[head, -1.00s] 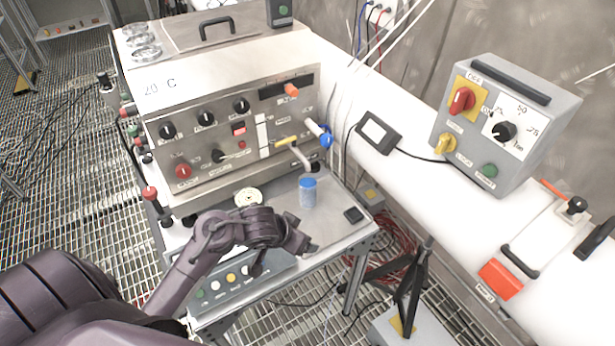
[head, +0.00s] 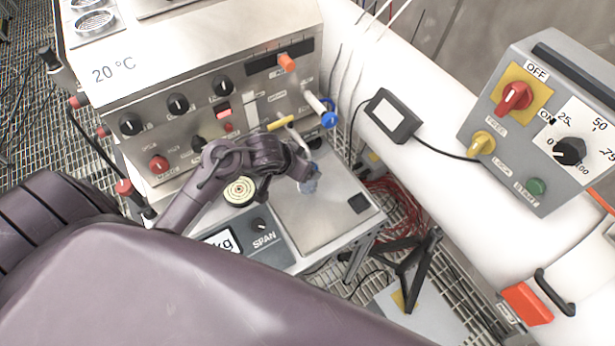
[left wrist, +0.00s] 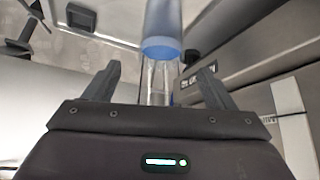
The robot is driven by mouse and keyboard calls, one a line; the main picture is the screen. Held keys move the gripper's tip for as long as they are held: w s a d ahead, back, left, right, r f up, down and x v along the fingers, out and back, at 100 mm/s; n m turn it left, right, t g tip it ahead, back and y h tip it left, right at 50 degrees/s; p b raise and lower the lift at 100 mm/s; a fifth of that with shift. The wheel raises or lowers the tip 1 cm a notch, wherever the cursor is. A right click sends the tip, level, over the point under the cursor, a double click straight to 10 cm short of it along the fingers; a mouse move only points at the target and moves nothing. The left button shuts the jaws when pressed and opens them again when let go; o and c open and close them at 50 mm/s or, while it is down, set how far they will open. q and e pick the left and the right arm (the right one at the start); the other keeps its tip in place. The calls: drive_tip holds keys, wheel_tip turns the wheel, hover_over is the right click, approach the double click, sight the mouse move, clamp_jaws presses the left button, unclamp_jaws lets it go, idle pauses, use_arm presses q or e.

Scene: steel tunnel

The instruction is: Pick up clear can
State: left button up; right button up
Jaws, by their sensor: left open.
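The clear can (head: 309,182) has a blue tint and stands on the steel plate in front of the instrument panel. In the head view my left gripper (head: 304,168) is at the can and hides its upper part. In the left wrist view the can (left wrist: 162,22) is a see-through cylinder with a blue band, in line with the gap between the fingers. My left gripper (left wrist: 160,74) is open there, one finger on each side of the gap. I cannot tell whether a finger touches the can. My right gripper is not in view.
The steel plate (head: 325,218) has bare room in front of the can. The instrument box (head: 190,75) with knobs rises close behind, with a yellow-handled lever (head: 280,123) and a blue-ended valve (head: 329,119) near my gripper. A round pale disc (head: 239,190) lies left of the plate.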

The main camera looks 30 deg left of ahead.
use_arm(q)
drive_tip(key=x, duration=0.5)
drive_tip(key=shift+a, duration=0.15)
drive_tip(key=shift+s, duration=0.1)
drive_tip(key=shift+c, duration=1.2)
drive_tip(key=c, duration=1.2)
drive_tip(key=shift+c, duration=0.9)
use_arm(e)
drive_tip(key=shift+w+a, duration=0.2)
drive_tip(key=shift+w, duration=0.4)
use_arm(q)
drive_tip(key=shift+r, duration=0.1)
